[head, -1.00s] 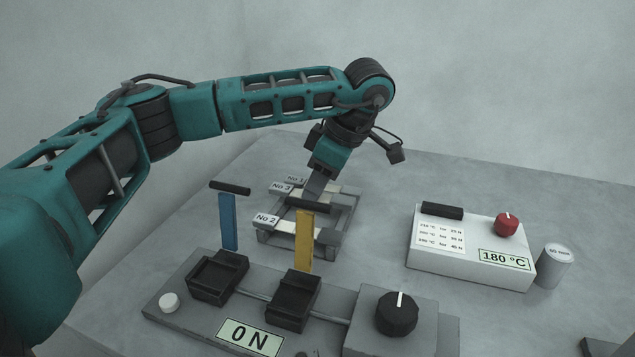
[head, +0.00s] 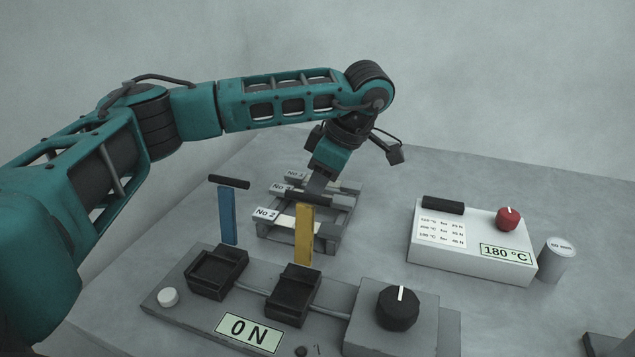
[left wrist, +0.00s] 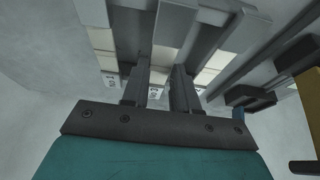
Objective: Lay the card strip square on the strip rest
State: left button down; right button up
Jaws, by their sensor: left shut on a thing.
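Several pale card strips lie side by side across a grey slatted rack (head: 329,239), with end tags such as No 2 (head: 266,214) and No 1 (head: 295,175). I cannot tell which part is the strip rest. My left gripper (head: 316,190) points down at the rack's middle, its tips partly hidden by a dark bar. In the left wrist view its fingers (left wrist: 160,92) are shut around the middle card strip (left wrist: 164,56), with a pale strip (left wrist: 101,38) to one side. I cannot tell whether the held strip touches the rack.
Blue (head: 228,217) and yellow (head: 304,236) uprights with dark top bars stand close in front of the rack. A black-knobbed control base (head: 400,330) is nearest. A white 180 °C box (head: 455,262) and a small cylinder (head: 556,260) stand right. Table behind the box is clear.

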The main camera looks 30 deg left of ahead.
pick_arm(q)
jog(key=shift+f, duration=0.5)
pick_arm(e)
jog(key=shift+f, duration=0.25)
dwell(0.4)
pick_arm(q)
jog(key=shift+c, duration=1.5)
grip_release()
jog(key=shift+r+p, duration=2.25)
jog(key=shift+r, duration=0.7)
jog(key=shift+r+p, duration=0.85)
jog(key=shift+r, duration=0.25)
pick_arm(e)
jog(key=r, duration=0.5)
jog(key=shift+s+d, duration=0.1)
jog(key=shift+s, duration=0.25)
